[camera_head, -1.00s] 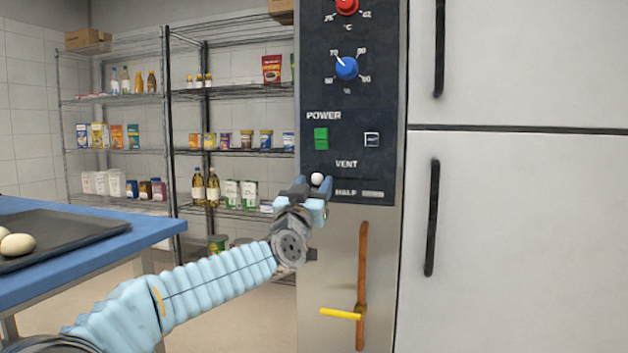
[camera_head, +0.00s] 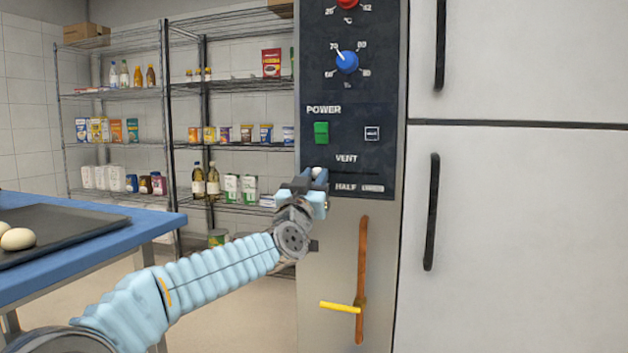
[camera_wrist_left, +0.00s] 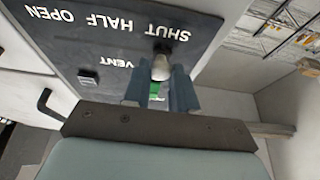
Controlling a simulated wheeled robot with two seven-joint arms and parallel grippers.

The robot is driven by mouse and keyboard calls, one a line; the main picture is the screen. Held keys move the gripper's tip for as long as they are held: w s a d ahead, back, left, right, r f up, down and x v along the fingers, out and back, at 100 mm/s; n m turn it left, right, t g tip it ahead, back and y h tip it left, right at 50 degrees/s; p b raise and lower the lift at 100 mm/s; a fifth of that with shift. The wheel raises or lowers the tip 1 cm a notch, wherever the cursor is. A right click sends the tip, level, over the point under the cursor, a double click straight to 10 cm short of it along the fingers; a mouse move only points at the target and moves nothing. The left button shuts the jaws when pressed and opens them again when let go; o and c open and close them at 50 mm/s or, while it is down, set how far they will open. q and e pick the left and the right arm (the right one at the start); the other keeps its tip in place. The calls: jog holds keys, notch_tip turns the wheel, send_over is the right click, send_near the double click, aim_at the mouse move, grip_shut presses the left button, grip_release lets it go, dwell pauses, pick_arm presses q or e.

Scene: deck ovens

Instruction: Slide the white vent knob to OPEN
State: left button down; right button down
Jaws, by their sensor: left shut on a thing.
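The white vent knob (camera_head: 319,172) sits at the left end of its slot on the dark control panel, below the word VENT. In the left wrist view the knob (camera_wrist_left: 161,67) is beside the SHUT label, which shows upside down. My left gripper (camera_head: 312,183) is at the panel with its fingers on both sides of the knob, shut on it. In the wrist view the left gripper (camera_wrist_left: 160,88) partly covers the knob's lower part. The HALF label (camera_head: 345,187) and a blurred label right of it lie to the right. My right gripper is out of view.
A green power switch (camera_head: 321,132) and a blue dial (camera_head: 346,62) are above the slot. An orange-brown bar (camera_head: 361,280) with a yellow handle (camera_head: 338,306) is below. A blue table (camera_head: 150,226) with a dark tray (camera_head: 75,232) stands left. Shelves are behind.

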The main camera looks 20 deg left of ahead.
pick_arm(q)
jog(key=p, duration=0.4)
send_near(376, 170)
jog(key=x, duration=0.2)
jog(key=a+x, duration=0.1)
jog(key=x, duration=0.1)
jog(key=shift+w+r, duration=0.35)
jog(key=shift+d+f, duration=0.1)
jog(key=shift+d, duration=0.35)
jog(key=c, duration=0.9)
grip_release()
jog(key=shift+d, duration=0.15)
jog(key=shift+s+f, duration=0.1)
jog(key=b+v, duration=0.3)
jog(key=v, duration=1)
jog(key=shift+s+f, duration=0.2)
jog(key=shift+s, duration=0.1)
